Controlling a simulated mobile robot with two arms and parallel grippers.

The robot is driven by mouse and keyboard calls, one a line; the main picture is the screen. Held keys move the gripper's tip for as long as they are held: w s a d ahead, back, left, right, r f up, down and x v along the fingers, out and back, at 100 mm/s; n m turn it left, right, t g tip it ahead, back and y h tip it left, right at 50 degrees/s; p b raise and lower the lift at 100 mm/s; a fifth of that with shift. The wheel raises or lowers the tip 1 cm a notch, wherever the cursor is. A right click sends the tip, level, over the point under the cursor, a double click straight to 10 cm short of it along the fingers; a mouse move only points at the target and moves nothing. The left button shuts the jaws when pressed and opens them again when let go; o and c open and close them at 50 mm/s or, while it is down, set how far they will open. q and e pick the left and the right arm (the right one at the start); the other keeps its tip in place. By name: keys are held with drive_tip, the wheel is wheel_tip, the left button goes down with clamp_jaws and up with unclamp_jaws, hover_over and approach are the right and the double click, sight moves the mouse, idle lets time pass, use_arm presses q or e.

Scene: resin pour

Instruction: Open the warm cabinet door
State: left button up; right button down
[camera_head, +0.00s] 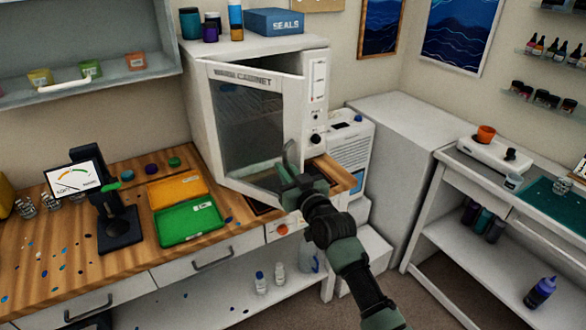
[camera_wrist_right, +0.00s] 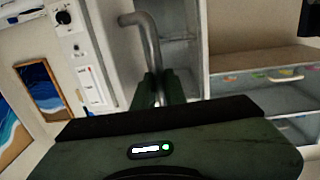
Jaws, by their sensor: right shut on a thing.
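The warm cabinet (camera_head: 313,70) is a white box on the wooden bench. Its windowed door (camera_head: 243,185) stands partly open, with its right edge swung out from the cabinet front and a gap at the top and right. My right gripper (camera_head: 289,163) is at the door's right edge. In the right wrist view, a grey metal bar handle (camera_wrist_right: 150,40) runs down between the fingers of the right gripper (camera_wrist_right: 160,88), which are shut on it. In the head view the handle is mostly hidden by the gripper. My left gripper is not in view.
A blue SEALS box (camera_head: 273,22) and several jars stand on top of the cabinet. Orange (camera_head: 177,190) and green (camera_head: 190,222) trays lie on the bench left of the door.

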drive_tip(key=shift+a+r, duration=0.1)
drive_tip(key=shift+r, duration=0.15)
drive_tip(key=c, duration=1.6)
unclamp_jaws()
drive_tip(key=shift+o, duration=0.6)
drive_tip(key=shift+a, duration=0.2)
drive_tip(key=shift+f, duration=0.2)
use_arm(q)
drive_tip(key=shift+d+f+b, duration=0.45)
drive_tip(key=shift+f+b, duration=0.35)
use_arm(e)
drive_tip(key=v, duration=0.7)
drive_tip(key=shift+s+d, duration=0.15)
drive_tip(key=shift+s, duration=0.15)
